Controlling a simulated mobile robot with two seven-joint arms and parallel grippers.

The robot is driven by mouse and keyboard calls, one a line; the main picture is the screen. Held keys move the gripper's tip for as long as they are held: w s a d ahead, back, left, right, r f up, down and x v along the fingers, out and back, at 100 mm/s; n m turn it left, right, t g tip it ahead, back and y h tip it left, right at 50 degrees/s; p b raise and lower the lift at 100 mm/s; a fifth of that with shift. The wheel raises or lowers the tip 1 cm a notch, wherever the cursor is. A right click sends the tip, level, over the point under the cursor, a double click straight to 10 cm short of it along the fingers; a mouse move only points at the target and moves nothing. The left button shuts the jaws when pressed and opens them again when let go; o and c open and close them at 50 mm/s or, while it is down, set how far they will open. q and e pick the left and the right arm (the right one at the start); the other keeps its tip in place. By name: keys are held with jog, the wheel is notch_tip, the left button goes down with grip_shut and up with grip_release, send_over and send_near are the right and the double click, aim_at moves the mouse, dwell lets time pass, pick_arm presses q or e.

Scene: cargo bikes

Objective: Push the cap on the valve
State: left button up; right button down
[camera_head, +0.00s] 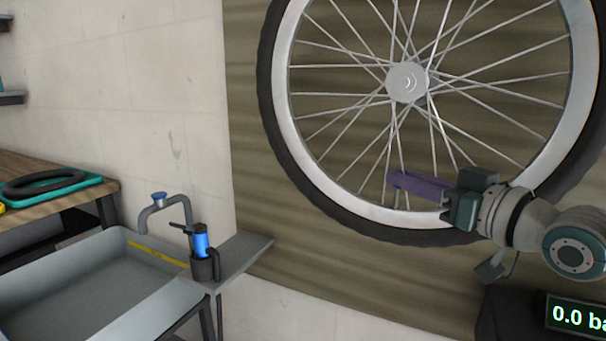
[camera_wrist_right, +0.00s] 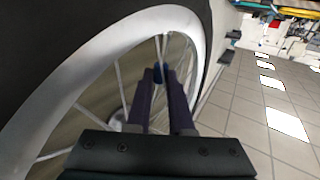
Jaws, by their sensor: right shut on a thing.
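My right gripper (camera_head: 396,180) reaches in from the right, in front of the wheel's lower spokes and just inside its rim. In the right wrist view my right gripper (camera_wrist_right: 159,82) is shut on a small blue cap (camera_wrist_right: 158,73) at its fingertips. The wheel (camera_head: 318,168) has a pale rim and a black tyre, and it fills the upper right of the head view. I cannot make out the valve clearly; the fingers and spokes crowd that area. My left gripper is in neither view.
A grey basin (camera_head: 70,268) with a bent tap stands at the lower left. A small shelf (camera_head: 240,258) beside it holds a blue and black bottle (camera_head: 201,245). A display reading 0.0 (camera_head: 575,318) is at the lower right. A wooden bench (camera_head: 60,205) is at the left.

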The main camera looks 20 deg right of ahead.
jog(key=c, duration=0.7)
grip_release()
jog(key=shift+c, duration=0.2)
jog(key=o, duration=0.3)
jog(key=shift+o, duration=0.2)
jog(key=shift+s+r+p, duration=0.1)
jog(key=shift+s+p, duration=0.6)
jog(key=shift+p, duration=0.05)
jog(key=s+d+p, duration=0.1)
jog(key=s+p, duration=0.4)
jog(key=s, duration=0.3)
jog(key=shift+s+d, duration=0.15)
jog(key=shift+s, duration=0.1)
